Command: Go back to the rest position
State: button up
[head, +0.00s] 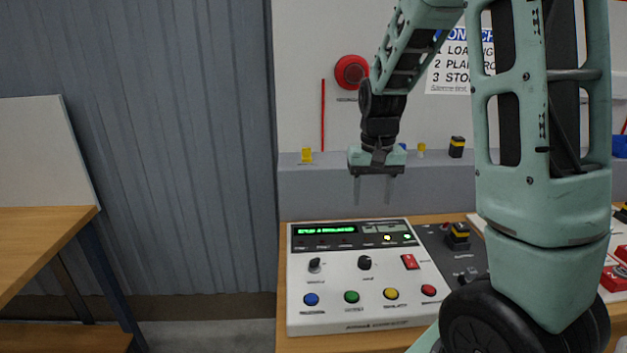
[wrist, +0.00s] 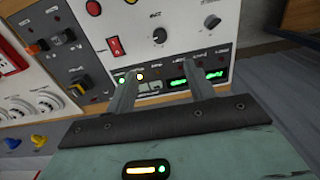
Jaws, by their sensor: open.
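My gripper (head: 374,190) hangs pointing down in the head view, above the back edge of a white control panel (head: 330,281). Its two thin fingers are apart with nothing between them. In the wrist view my gripper (wrist: 163,84) shows both fingers spread over the panel's lit display strip (wrist: 185,80), apart from the knobs and buttons as far as I can tell. The panel has a green lit display (head: 324,230), two black knobs, a red rocker switch (head: 410,262) and a row of coloured buttons. My arm hides part of the bench at the right.
A wooden table (head: 45,240) with a pale upright board stands at the left. A grey ledge (head: 320,187) behind the panel carries small yellow and black items. A red round wall device (head: 351,72) and a sign (head: 462,62) are on the wall. Red switches sit at the right.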

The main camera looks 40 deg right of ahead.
jog(key=s+a+n, duration=0.2)
jog(key=a+n, duration=0.2)
jog(key=a, duration=0.8)
jog(key=s+a+n, duration=0.2)
jog(key=a+n, duration=0.2)
jog(key=a, duration=0.8)
jog(key=s+a+n, duration=0.6)
jog(key=s+a, duration=0.5)
jog(key=s, duration=0.2)
jog(key=shift+f+n+y, duration=0.3)
jog(key=shift+n, duration=0.1)
